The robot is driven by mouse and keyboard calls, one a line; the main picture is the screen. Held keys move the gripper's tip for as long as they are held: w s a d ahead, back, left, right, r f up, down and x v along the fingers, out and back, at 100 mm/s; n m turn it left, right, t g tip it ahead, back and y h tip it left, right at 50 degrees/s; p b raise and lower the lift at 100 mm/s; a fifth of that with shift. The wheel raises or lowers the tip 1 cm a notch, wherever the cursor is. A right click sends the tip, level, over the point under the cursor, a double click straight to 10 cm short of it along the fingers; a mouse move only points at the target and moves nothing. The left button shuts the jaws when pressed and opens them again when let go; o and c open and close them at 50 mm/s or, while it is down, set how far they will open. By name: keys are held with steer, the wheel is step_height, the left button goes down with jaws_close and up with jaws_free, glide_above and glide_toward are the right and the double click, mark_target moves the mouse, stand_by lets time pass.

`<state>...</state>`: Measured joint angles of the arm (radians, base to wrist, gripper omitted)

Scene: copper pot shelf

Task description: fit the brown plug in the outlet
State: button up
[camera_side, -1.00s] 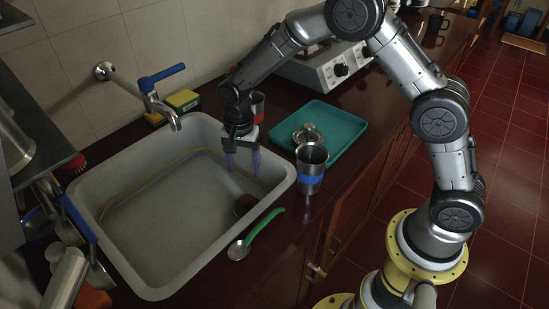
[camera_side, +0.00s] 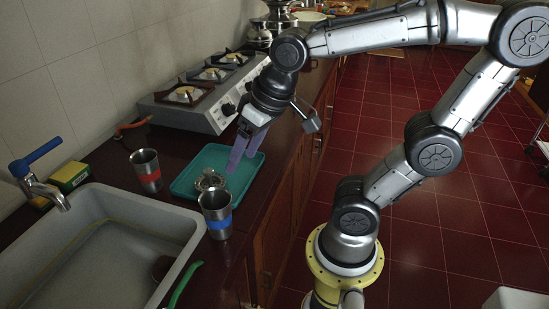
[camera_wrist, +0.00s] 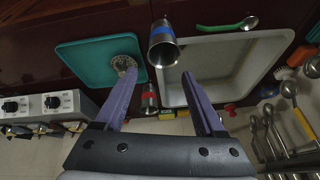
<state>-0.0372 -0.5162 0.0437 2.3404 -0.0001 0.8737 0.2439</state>
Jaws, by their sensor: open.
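The brown plug (camera_side: 160,267) is a small dark round thing inside the grey sink (camera_side: 120,205), by its right wall. It is partly cut off from sight by the sink's rim. I cannot make out the outlet in the sink floor. My gripper (camera_side: 239,158) is open with purple fingers, and it holds nothing. It hangs over the teal tray, to the right of the sink and well away from the plug. In the wrist view my gripper (camera_wrist: 160,74) has its fingers apart, with the sink (camera_wrist: 262,45) beyond them; I cannot make out the plug there.
A steel cup with a blue band (camera_side: 216,215) stands between sink and tray. A red-banded cup (camera_side: 146,170) stands behind it. The stove (camera_side: 215,95), tap (camera_side: 40,185) and green spoon (camera_side: 185,285) also stand close.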

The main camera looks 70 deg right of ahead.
steer(key=s, duration=0.2)
steer(key=s+n, duration=0.1)
steer(key=s, duration=0.1)
steer(key=s+n+t, duration=0.1)
steer(key=shift+s+d+f, duration=0.3)
steer(key=shift+s+d, duration=0.1)
